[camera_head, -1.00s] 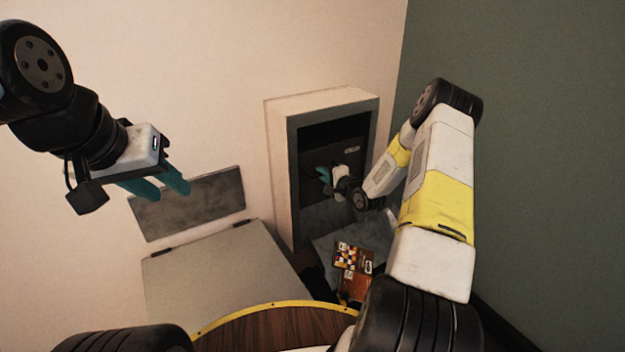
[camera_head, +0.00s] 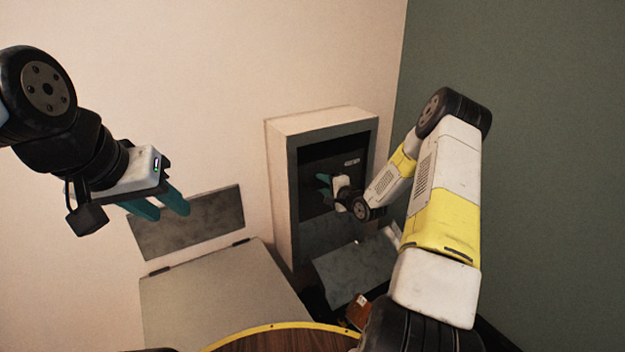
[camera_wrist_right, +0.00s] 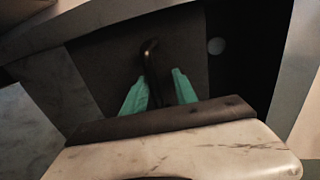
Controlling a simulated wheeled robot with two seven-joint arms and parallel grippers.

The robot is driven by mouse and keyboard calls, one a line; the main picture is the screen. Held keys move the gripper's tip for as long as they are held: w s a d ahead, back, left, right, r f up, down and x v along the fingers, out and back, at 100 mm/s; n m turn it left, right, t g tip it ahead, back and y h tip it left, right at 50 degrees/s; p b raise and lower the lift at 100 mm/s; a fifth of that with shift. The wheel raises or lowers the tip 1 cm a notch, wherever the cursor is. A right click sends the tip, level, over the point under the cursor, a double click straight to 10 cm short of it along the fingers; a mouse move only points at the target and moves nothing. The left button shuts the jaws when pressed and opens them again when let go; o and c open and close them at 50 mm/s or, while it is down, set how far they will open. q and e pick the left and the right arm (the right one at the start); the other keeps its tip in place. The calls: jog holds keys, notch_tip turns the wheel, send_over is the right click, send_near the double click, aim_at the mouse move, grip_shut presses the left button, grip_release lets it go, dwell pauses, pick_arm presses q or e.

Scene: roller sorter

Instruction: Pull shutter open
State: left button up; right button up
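The shutter (camera_wrist_right: 128,62) is a dark panel inside a pale cabinet (camera_head: 281,190) on the wall; my right arm partly covers the opening in the head view. A thin black hooked handle (camera_wrist_right: 151,62) stands out from the panel in the right wrist view. My right gripper (camera_head: 325,184) is at the cabinet opening. In the right wrist view its teal fingers (camera_wrist_right: 162,78) are apart, with the handle between them, close to the left finger; I cannot tell if they touch. My left gripper (camera_head: 172,205) is open and empty, in the air before the wall at left.
A grey sloping flap (camera_head: 355,268) extends below the cabinet. An orange package (camera_head: 359,311) lies near its lower end. A grey box with a flat lid (camera_head: 215,290) stands at left, and a wooden round top (camera_head: 280,340) is at the bottom. A green wall is close on the right.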

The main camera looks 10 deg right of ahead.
jog(key=shift+s, duration=0.1)
jog(key=v, duration=0.7)
jog(key=shift+s, duration=0.3)
jog(key=shift+d+r, duration=0.1)
jog(key=s+a+r+n+g+h, duration=0.1)
jog(key=s+r+n+g+h, duration=0.2)
jog(key=s+r+n, duration=0.5)
jog(key=s+a+r+n+g+h, duration=0.15)
jog(key=s+r, duration=0.25)
jog(key=r, duration=0.7)
jog(key=s+a+r+n+g, duration=0.2)
jog(key=s+a+r, duration=0.1)
jog(key=s, duration=0.9)
jog(key=s+a+r+n+g+y, duration=0.1)
jog(key=s+a+r+n+g, duration=0.1)
jog(key=s, duration=1.1)
jog(key=shift+a+r+n, duration=0.5)
jog(key=shift+a+n, duration=0.05)
jog(key=shift+a, duration=0.55)
